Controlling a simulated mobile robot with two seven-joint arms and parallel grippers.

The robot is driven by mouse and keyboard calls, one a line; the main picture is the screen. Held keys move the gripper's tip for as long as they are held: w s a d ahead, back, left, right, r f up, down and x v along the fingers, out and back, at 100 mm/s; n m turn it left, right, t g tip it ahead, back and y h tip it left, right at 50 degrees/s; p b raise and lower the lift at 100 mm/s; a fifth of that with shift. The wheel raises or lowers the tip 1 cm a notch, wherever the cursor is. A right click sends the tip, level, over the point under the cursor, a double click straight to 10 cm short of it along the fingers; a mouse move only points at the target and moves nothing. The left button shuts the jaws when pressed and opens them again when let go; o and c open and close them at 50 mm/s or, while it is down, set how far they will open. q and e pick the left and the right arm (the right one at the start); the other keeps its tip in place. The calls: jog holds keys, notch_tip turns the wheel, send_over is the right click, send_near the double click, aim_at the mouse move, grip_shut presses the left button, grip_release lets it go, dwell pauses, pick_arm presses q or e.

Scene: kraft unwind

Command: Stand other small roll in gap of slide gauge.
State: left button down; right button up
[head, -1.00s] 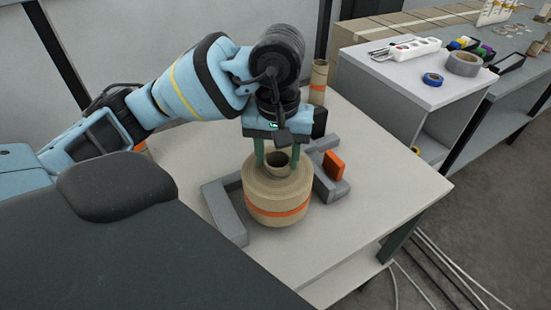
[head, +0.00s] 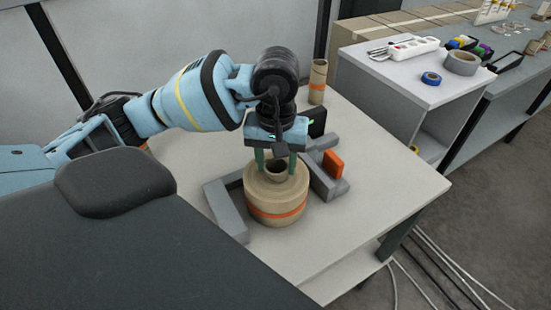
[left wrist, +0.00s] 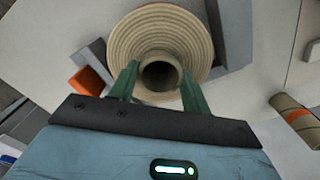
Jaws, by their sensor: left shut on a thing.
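A squat kraft roll (head: 276,208) with an orange band is upright between the left jaw (head: 226,211) and right part (head: 322,183) of the grey slide gauge. An orange block (head: 333,164) sits on the gauge's right part. My left gripper (head: 276,160) points down and is shut on the roll's raised core. In the left wrist view, the fingers (left wrist: 160,82) flank the core, and the roll's wound top (left wrist: 150,30) shows beyond. The roll's underside is hidden, so I cannot tell whether it touches the table. My right gripper is out of view.
A tall narrow kraft roll (head: 318,80) with an orange band stands at the table's back corner. A grey cabinet (head: 400,85) at right holds a power strip and tape rolls. The pale table (head: 375,195) is clear at right.

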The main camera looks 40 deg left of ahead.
pick_arm(q)
jog(key=shift+r, duration=0.1)
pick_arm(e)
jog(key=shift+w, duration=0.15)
pick_arm(q)
jog(key=c, duration=0.7)
grip_release()
jog(key=shift+f, duration=0.2)
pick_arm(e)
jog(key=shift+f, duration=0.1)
pick_arm(q)
jog(key=shift+r, duration=0.3)
notch_tip(320, 180, up, 12)
jog(key=shift+f+p, duration=0.15)
jog(key=shift+p, duration=0.5)
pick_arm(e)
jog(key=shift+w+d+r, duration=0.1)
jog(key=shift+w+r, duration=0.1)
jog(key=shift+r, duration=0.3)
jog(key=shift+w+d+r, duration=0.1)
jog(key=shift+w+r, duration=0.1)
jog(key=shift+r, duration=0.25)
